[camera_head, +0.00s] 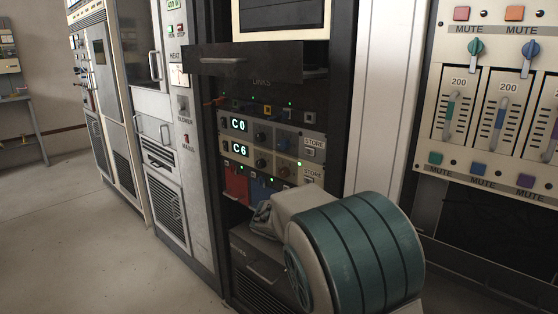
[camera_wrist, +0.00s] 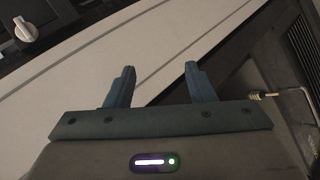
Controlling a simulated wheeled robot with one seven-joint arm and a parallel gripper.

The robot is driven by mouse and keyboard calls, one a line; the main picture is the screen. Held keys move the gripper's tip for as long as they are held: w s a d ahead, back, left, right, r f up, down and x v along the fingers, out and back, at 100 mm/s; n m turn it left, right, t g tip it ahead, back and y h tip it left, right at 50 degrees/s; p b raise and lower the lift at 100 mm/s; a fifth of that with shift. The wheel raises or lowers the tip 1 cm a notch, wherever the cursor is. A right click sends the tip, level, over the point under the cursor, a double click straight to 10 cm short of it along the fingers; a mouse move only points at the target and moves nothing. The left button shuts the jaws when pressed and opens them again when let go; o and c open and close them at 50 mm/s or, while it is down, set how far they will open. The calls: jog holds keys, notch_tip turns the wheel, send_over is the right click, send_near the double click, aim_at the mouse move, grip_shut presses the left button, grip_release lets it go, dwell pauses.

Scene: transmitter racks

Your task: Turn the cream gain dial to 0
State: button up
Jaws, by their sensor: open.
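A pale, cream-white knob (camera_wrist: 25,30) with a raised grip bar shows in the top left corner of the wrist view, on a dark panel. I cannot read a label or scale by it, so I cannot tell whether it is the cream gain dial or where it points. My gripper (camera_wrist: 160,68) is open and empty, its two blue-grey fingers apart over a pale panel surface. The knob lies up and left of the fingers, apart from them. In the head view I make out no cream dial; my arm hides part of the rack.
The dark rack has displays reading C0 (camera_head: 238,124) and C6 (camera_head: 239,149). An open drawer (camera_head: 245,65) juts out above.

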jog(key=w+a+r+n+t+h+p, duration=0.15)
jog(key=w+a+r+t+p, duration=0.3)
jog(key=a, duration=0.55)
jog(key=n+t, duration=0.1)
jog(key=t, duration=0.4)
send_near(282, 174)
jog(key=x, duration=0.8)
jog(key=shift+w+d+f, duration=0.1)
jog(key=shift+w, duration=0.15)
jog(key=c, duration=1)
